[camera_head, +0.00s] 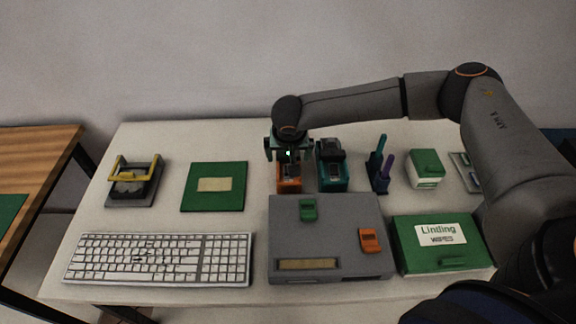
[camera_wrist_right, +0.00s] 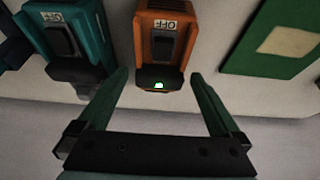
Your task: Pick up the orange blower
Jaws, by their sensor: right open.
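The orange blower (camera_head: 289,184) stands on the white table, left of a teal device of similar shape (camera_head: 332,172). My right gripper (camera_head: 288,158) is above and behind it, hiding its upper part in the head view. In the right wrist view the blower (camera_wrist_right: 162,30) has a dark switch, an "OFF" label and a small green light. The right gripper's two fingers (camera_wrist_right: 159,78) are apart, one toward each side of the blower's near end, with nothing gripped. I cannot tell whether they touch it. My left gripper is out of view.
The teal device (camera_wrist_right: 70,35) is close beside the blower. A grey box (camera_head: 335,225) lies in front. Some bare table shows left of the blower.

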